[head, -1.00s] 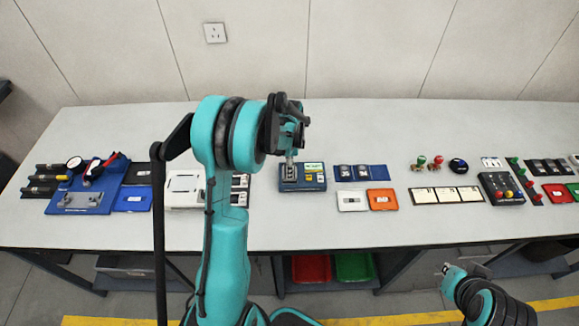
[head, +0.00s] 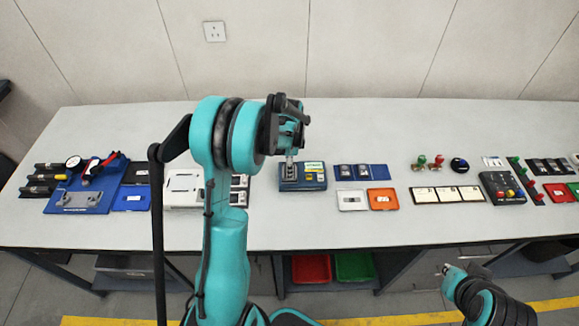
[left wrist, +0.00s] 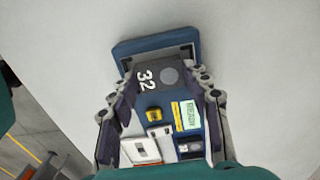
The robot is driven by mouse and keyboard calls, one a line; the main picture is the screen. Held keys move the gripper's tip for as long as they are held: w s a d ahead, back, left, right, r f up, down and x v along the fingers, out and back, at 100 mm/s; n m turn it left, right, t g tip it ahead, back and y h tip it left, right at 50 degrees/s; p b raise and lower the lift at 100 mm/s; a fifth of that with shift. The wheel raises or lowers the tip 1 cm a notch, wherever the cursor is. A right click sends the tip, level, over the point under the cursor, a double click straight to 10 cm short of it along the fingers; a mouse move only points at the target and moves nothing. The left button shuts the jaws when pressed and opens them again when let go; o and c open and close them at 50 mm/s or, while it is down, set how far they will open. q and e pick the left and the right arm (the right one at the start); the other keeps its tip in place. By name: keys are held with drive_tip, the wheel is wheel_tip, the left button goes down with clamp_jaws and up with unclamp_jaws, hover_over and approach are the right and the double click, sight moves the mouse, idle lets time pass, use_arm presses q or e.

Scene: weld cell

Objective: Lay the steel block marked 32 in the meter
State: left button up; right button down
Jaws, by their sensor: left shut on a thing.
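The steel block marked 32 (left wrist: 158,78) is dark grey with a white number and a round grey spot. In the left wrist view it lies between the fingertips of my left gripper (left wrist: 160,88), which is shut on it. It is at the recess end of the blue meter (left wrist: 155,46), inside the raised rim; I cannot tell whether it rests on the bottom. The meter's green display (left wrist: 190,114) reads READY. In the head view my left gripper (head: 291,154) is over the left part of the meter (head: 315,185). My right gripper (head: 449,269) is off the table's front edge; its jaws are unclear.
A white device (head: 184,181) stands to the left, partly behind my arm. The table behind the meter is clear.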

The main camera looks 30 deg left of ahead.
use_arm(q)
drive_tip(key=o, duration=1.5)
drive_tip(key=shift+r, duration=0.1)
drive_tip(key=shift+r+p, duration=2.2)
drive_tip(key=shift+r, duration=1.3)
